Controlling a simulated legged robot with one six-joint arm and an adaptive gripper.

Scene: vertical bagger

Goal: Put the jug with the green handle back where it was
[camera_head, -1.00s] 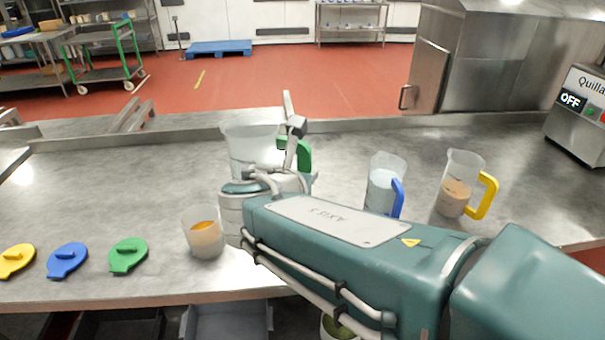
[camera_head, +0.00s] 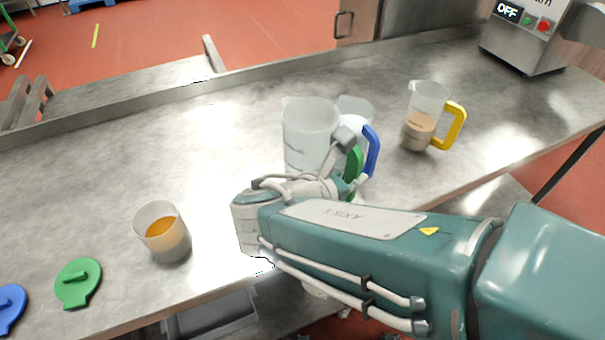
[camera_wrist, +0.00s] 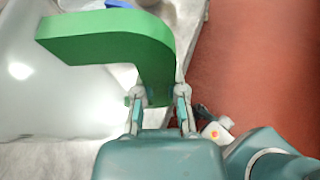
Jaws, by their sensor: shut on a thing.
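The jug with the green handle (camera_head: 307,130) is clear and looks empty. It stands out in front of my arm in the head view, roughly upright. My gripper (camera_head: 345,160) is at its green handle, partly hidden by my own wrist. In the wrist view, my gripper (camera_wrist: 159,98) has its two fingers on either side of the lower end of the green handle (camera_wrist: 120,40), shut on it. The clear jug wall (camera_wrist: 60,95) fills the left of that view. Whether the jug's base touches the table is hard to tell.
A jug with a blue handle (camera_head: 371,150) stands just behind and right of the green one, partly hidden. A yellow-handled jug (camera_head: 420,130) holds brown contents farther right. A cup with orange contents (camera_head: 163,235) and a green lid (camera_head: 78,283) are left. The table (camera_head: 215,135) is clear left of the jug.

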